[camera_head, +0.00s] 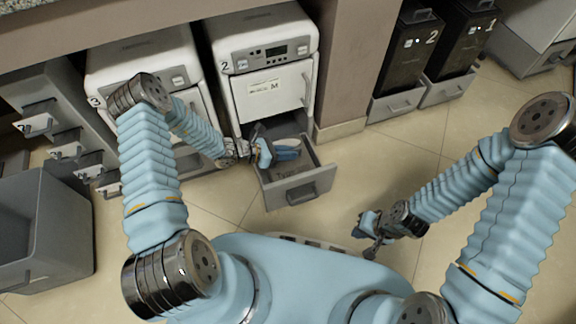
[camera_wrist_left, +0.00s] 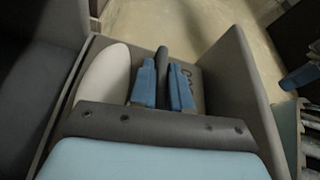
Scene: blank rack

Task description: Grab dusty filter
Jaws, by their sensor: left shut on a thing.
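My left gripper (camera_head: 265,152) reaches into the open grey drawer (camera_head: 300,190) under the white machine marked 2. In the left wrist view, its two blue fingers (camera_wrist_left: 163,85) are shut on a narrow dark grey part (camera_wrist_left: 162,58), which looks like the handle of the dusty filter. The rest of the filter is mostly hidden by the gripper. A pale rounded object (camera_wrist_left: 103,75) lies beside the left finger inside the drawer. My right gripper (camera_head: 369,235) hangs over the floor right of the drawer, apart from everything; its finger gap is too small to judge.
The white machine (camera_head: 268,80) stands right behind the drawer, with another white machine (camera_head: 145,55) to its left. A grey open bin (camera_head: 40,230) stands at the left. Black units (camera_head: 415,50) stand at the back right. The tiled floor right of the drawer is clear.

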